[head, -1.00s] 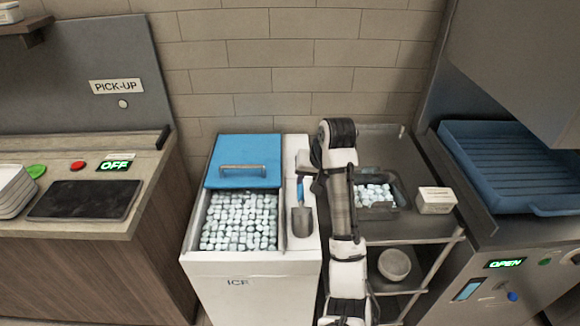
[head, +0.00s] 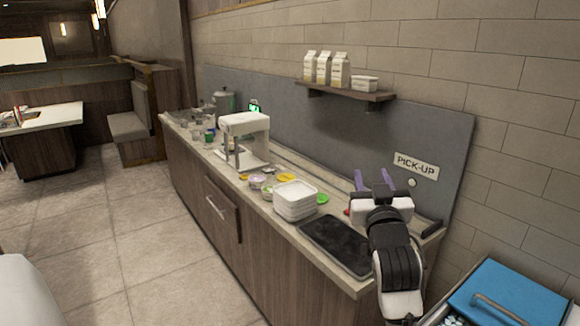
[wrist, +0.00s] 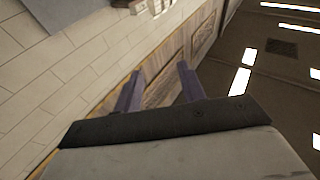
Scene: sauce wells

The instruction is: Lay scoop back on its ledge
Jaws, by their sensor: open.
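My gripper (head: 374,182) is open and empty in the head view, raised above the right end of the counter, in front of the grey backboard. In the wrist view its two purple fingers (wrist: 157,90) stand apart with nothing between them. The scoop and its ledge are not in view now. Only part of the ice bin with its blue lid (head: 508,297) shows at the bottom right of the head view.
A counter holds a dark tray (head: 337,245), stacked white containers (head: 295,200) and a white machine (head: 245,140). A shelf (head: 345,91) with cartons hangs on the wall above. Open floor (head: 150,240) lies to the left.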

